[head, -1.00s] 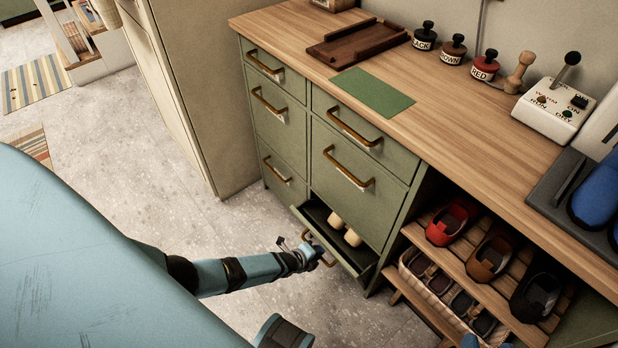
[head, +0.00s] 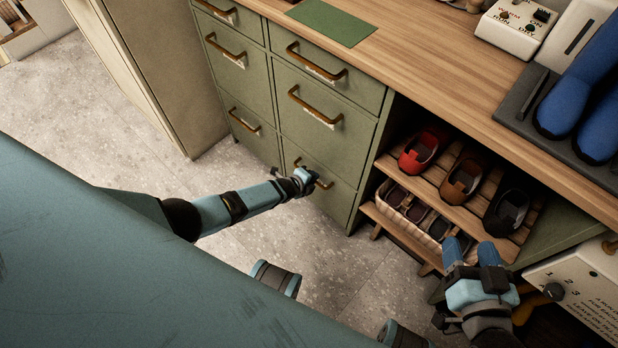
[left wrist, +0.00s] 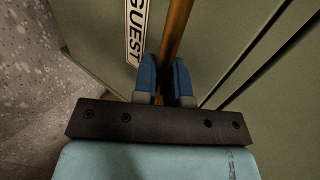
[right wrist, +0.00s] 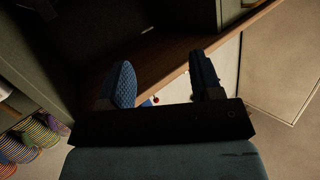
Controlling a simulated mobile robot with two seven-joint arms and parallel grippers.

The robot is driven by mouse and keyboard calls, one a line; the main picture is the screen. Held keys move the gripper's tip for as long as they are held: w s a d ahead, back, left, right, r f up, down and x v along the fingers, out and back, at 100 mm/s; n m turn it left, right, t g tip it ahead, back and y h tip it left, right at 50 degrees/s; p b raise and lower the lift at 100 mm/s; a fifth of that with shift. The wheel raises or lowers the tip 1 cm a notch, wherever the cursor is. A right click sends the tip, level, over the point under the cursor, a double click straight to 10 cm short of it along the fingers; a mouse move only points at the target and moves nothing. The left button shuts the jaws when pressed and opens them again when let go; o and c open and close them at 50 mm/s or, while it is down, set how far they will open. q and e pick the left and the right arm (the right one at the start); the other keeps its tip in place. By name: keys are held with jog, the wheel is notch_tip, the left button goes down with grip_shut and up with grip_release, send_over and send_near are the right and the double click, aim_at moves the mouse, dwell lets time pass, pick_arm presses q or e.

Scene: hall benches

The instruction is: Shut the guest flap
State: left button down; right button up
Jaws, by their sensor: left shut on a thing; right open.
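The guest flap (head: 334,191) is the green bottom front of the cabinet, with a bronze bar handle. It stands upright and looks flush with the cabinet front. The left wrist view shows its GUEST label (left wrist: 137,30) beside the handle (left wrist: 176,28). My left gripper (head: 312,180) is shut on that handle; its blue fingers (left wrist: 166,80) sit on both sides of the bar. My right gripper (head: 472,250) is open and empty in front of the shoe rack. In the right wrist view its fingers (right wrist: 160,82) are apart with nothing between them.
A slatted rack (head: 437,176) with red, brown and black shoes stands right of the flap, above a basket (head: 415,216) of dark items. A white panel with a knob (head: 575,290) is at the lower right. The speckled floor (head: 300,245) before the cabinet is clear.

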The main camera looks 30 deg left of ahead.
pick_arm(q)
jog(key=shift+w+r, duration=0.15)
jog(key=shift+w, duration=0.15)
pick_arm(e)
jog(key=shift+s+a+f, duration=0.1)
jog(key=shift+s+f, duration=0.05)
jog(key=shift+f, duration=0.05)
pick_arm(q)
jog(key=c, duration=1.5)
grip_release()
jog(key=shift+d, duration=0.1)
pick_arm(e)
jog(key=shift+f, duration=0.1)
pick_arm(q)
jog(key=shift+o, duration=0.2)
